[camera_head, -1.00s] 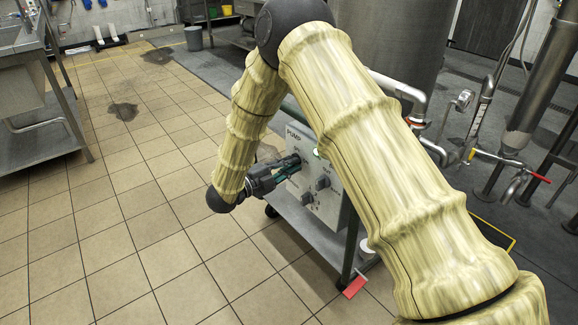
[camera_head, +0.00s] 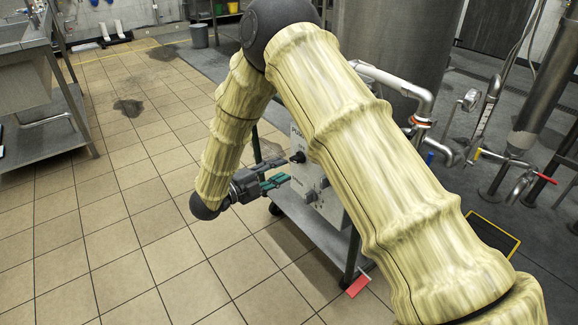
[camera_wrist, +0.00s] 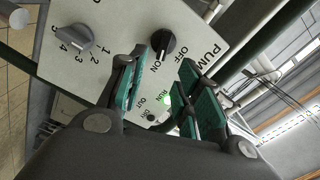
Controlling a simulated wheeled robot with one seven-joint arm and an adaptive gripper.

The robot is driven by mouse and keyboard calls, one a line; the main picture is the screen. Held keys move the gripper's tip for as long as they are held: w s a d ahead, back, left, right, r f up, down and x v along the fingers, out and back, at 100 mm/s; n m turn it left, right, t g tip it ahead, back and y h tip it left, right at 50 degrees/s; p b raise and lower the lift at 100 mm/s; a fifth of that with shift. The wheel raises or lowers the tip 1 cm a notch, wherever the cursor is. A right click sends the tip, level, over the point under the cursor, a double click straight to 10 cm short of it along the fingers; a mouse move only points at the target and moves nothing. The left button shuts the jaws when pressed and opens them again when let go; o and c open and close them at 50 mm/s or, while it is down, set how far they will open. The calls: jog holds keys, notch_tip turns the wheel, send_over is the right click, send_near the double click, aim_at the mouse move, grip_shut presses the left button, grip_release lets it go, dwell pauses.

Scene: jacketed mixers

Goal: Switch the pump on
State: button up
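The pump's pale control panel (camera_head: 326,211) stands behind my gripper, partly hidden by my arm in the head view. Its black on/off knob (camera_wrist: 163,42) sits between the OFF and ON marks in the wrist view, its pointer seeming to lie toward ON. It also shows in the head view (camera_head: 298,157). A green light (camera_wrist: 168,98) beside the word RUN is lit. My gripper (camera_head: 277,182) is open and empty, just in front of the panel and apart from the knob. Its green-padded fingers (camera_wrist: 162,68) show in the wrist view.
A grey numbered dial (camera_wrist: 75,38) is beside the on/off knob. Pipes (camera_head: 400,88) and a tank lie behind. The tiled floor (camera_head: 120,240) to the left is clear.

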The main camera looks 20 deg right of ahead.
jog(key=v, duration=0.6)
jog(key=shift+f, duration=0.1)
dwell(0.3)
jog(key=s+d+f+n+t+y, duration=0.2)
jog(key=d+f+n+y, duration=0.25)
jog(key=f+n, duration=0.4)
jog(key=s+d+f+n+t+y, duration=0.25)
jog(key=f+n+y, duration=0.3)
jog(key=f, duration=0.65)
jog(key=s+d+f+n+g+y, duration=0.25)
jog(key=s+f+n, duration=0.35)
jog(key=s, duration=0.6)
jog(key=s+d+f+n+g+y, duration=0.1)
jog(key=s+f+n+g+y, duration=0.25)
jog(key=s+f, duration=0.65)
jog(key=s+r+n+g+y, duration=0.1)
jog(key=s+n+g, duration=0.1)
jog(key=s, duration=0.6)
jog(key=s+r+n+g, duration=0.2)
jog(key=s+g, duration=0.1)
jog(key=s, duration=0.6)
notch_tip(320, 180, up, 26)
jog(key=p, duration=2.6)
jog(key=shift+w+d+p, duration=0.2)
jog(key=shift+w+p, duration=0.15)
jog(key=shift+w, duration=0.1)
